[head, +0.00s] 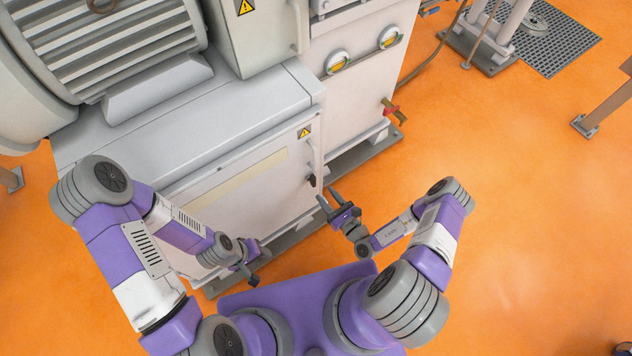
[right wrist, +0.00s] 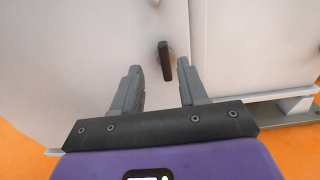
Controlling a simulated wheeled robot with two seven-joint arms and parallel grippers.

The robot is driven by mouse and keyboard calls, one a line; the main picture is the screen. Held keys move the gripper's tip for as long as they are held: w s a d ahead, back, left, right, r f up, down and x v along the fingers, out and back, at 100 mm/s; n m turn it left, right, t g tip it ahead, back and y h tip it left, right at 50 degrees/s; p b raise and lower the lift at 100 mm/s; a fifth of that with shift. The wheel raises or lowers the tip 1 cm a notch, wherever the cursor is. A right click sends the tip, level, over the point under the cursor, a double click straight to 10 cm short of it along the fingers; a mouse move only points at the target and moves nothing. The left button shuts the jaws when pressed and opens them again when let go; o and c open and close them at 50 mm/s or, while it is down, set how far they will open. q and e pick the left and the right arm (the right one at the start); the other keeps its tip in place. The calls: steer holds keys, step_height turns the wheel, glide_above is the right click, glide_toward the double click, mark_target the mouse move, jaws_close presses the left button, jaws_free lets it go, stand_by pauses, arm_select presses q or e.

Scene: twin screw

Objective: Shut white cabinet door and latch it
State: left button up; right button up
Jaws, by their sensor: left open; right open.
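The white cabinet door (head: 240,205) is the low front panel with a pale yellow strip and a warning sticker. It looks nearly flush with the cabinet; I cannot tell whether a small gap remains. Its dark latch handle (head: 311,180) sits near the right edge and also shows in the right wrist view (right wrist: 166,61), slightly tilted from upright. My right gripper (head: 328,196) is open just in front of the handle, which appears between its fingertips (right wrist: 158,72) without visible contact. My left gripper (head: 261,266) is open and empty, low in front of the door's lower part.
A neighbouring white cabinet (head: 350,105) with round gauges and a red-handled valve (head: 391,108) stands right of the door. A grey base plinth (head: 365,150) juts out below. A large ribbed motor (head: 110,40) sits above.

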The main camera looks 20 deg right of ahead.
mark_target(315, 180)
steer(key=b+x, duration=0.2)
steer(key=x, duration=0.5)
steer(key=shift+w+d, duration=0.15)
steer(key=shift+w, duration=0.15)
steer(key=shift+f, duration=0.1)
jaws_close()
